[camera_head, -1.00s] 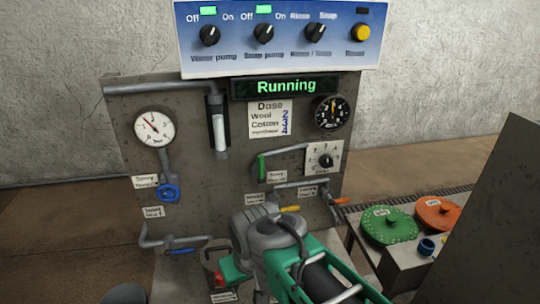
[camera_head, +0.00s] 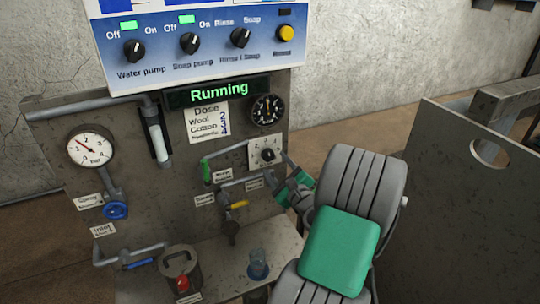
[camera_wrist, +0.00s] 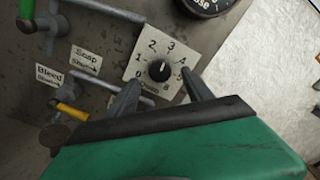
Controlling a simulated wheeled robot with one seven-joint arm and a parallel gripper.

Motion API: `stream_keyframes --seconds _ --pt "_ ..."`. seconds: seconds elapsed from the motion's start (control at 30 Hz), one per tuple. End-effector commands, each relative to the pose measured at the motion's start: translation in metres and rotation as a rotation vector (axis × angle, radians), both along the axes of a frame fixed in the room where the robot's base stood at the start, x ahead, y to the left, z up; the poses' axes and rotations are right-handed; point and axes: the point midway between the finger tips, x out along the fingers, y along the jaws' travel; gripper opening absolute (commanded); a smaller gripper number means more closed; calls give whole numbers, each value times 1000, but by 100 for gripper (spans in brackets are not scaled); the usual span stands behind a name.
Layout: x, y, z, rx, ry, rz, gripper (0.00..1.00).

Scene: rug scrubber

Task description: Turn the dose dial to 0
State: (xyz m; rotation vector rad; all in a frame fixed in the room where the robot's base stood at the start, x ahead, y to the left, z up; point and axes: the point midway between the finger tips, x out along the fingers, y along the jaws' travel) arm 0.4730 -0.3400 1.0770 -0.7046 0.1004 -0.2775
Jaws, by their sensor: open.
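The dose dial (camera_head: 267,154) is a black knob on a white numbered plate, low on the right of the grey panel. In the wrist view the dial (camera_wrist: 159,69) shows close up, with a light mark on the knob that seems to point up toward 3; its exact setting is hard to read. The 0 is at the plate's lower left. My gripper (camera_wrist: 158,84) is open and empty, its two grey fingers to the lower left and lower right of the knob. I cannot tell whether they touch the plate. In the head view my gripper (camera_head: 294,188) is just right of and below the dial.
Left of the dial are pipes with a green-handled valve (camera_head: 206,172) and a yellow-handled valve (camera_head: 238,205). A round black gauge (camera_head: 267,109) sits above it. The display (camera_head: 218,91) reads "Running". A grey wall panel (camera_head: 455,210) stands at right.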

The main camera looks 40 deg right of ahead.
Motion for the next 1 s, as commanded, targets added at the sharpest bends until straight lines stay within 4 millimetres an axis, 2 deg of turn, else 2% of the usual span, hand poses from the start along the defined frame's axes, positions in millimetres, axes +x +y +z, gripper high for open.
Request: stream_keyframes --seconds 0.1,0.23,0.37,0.57,1.0 --pt "25 -6 3 -2 1 5 59" --pt "43 -11 2 -3 1 4 59" --pt "50 -14 1 -4 3 4 59" --pt "50 -14 0 -4 3 3 59" --pt "50 -14 1 -5 3 3 23"
